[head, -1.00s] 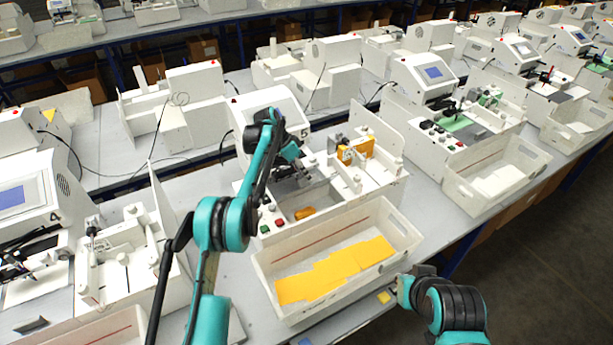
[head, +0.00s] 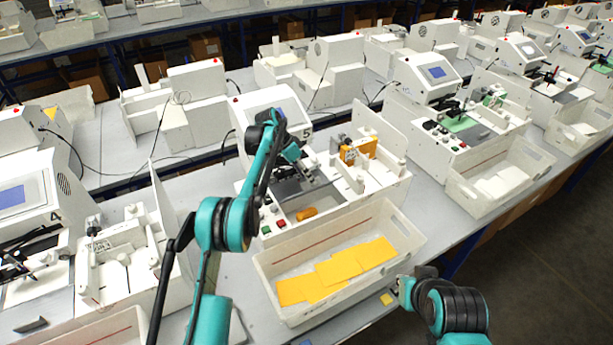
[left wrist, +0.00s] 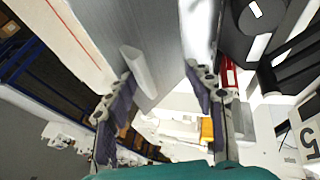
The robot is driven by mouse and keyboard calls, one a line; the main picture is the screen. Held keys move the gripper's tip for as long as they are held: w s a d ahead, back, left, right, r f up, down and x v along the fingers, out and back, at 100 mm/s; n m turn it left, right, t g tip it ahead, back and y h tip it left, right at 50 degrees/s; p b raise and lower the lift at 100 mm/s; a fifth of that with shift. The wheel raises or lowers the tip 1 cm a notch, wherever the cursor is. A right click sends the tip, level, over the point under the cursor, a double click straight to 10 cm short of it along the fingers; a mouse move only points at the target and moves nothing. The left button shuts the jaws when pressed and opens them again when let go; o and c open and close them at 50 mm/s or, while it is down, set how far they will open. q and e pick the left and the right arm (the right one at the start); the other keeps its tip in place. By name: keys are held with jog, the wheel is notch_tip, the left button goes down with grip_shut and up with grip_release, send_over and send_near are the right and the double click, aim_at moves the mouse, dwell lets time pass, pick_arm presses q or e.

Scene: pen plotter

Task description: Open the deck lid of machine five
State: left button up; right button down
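Machine five, a white plotter (head: 262,102) marked 5, stands mid-view on the bench. Its grey deck plate, which looks like the lid (head: 308,197), lies below my left gripper (head: 298,172). The left wrist view shows the grey plate (left wrist: 160,30) with a pale bar-shaped handle (left wrist: 137,68) close to one fingertip. The two fingers of my left gripper (left wrist: 160,100) are apart with nothing held between them. I cannot tell whether a finger touches the handle. My right gripper (head: 402,290) is low by the bench's front edge, its fingers too unclear to judge.
A white bin (head: 408,240) with yellow sheets (head: 345,266) stands in front of the machine. An orange block (head: 355,150) and an orange knob-like piece (head: 307,214) are on its deck. A small yellow block (head: 386,299) lies near my right gripper. Similar machines stand either side.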

pick_arm(q)
jog(key=shift+a+f, duration=0.15)
jog(key=shift+a, duration=0.15)
jog(key=v, duration=1.2)
jog(key=shift+d, duration=0.25)
jog(key=shift+s, duration=0.1)
